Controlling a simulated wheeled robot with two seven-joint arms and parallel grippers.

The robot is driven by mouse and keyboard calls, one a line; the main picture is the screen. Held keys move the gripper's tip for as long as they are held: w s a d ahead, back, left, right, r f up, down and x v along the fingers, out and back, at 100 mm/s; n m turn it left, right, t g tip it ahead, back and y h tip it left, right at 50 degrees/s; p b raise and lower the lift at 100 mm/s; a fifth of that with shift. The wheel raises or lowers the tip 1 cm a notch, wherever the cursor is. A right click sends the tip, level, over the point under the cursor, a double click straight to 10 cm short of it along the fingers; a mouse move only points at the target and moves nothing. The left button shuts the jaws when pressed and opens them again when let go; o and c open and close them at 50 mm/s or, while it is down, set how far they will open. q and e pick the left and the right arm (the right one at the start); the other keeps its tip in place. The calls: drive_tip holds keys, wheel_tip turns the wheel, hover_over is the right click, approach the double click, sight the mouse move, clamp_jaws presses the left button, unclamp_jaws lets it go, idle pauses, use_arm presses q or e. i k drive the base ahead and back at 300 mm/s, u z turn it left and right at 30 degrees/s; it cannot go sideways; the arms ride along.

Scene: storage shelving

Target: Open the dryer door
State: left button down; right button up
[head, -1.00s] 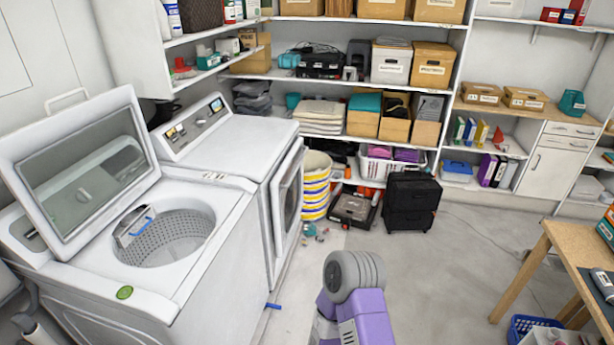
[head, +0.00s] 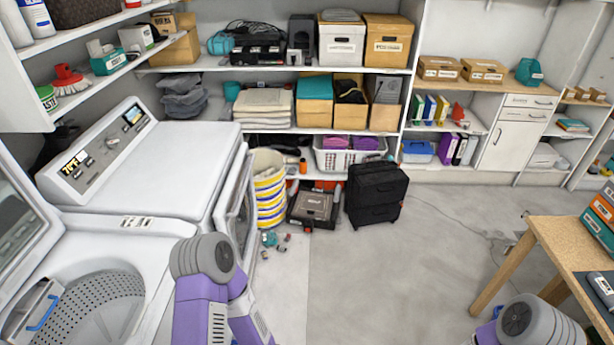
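The dryer (head: 150,165) is a white front-loading machine left of centre, seen from above and the side. Its door (head: 236,207) is on the side facing right and shows at a steep angle; it looks closed. A purple and grey arm link of mine stands in front of the dryer's near corner and hides the lower part of that side. Another grey and purple arm part of mine shows at the bottom right. Neither gripper's fingers are in view.
A top-loading washer (head: 80,295) with its lid raised stands nearer at left. Small items (head: 275,241) lie on the floor. A wooden table (head: 560,245) is at right; the middle floor is clear.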

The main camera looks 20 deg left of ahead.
sight(235, 214)
drive_tip(key=u, duration=0.25)
drive_tip(key=i, duration=1.5)
drive_tip(key=u, duration=1)
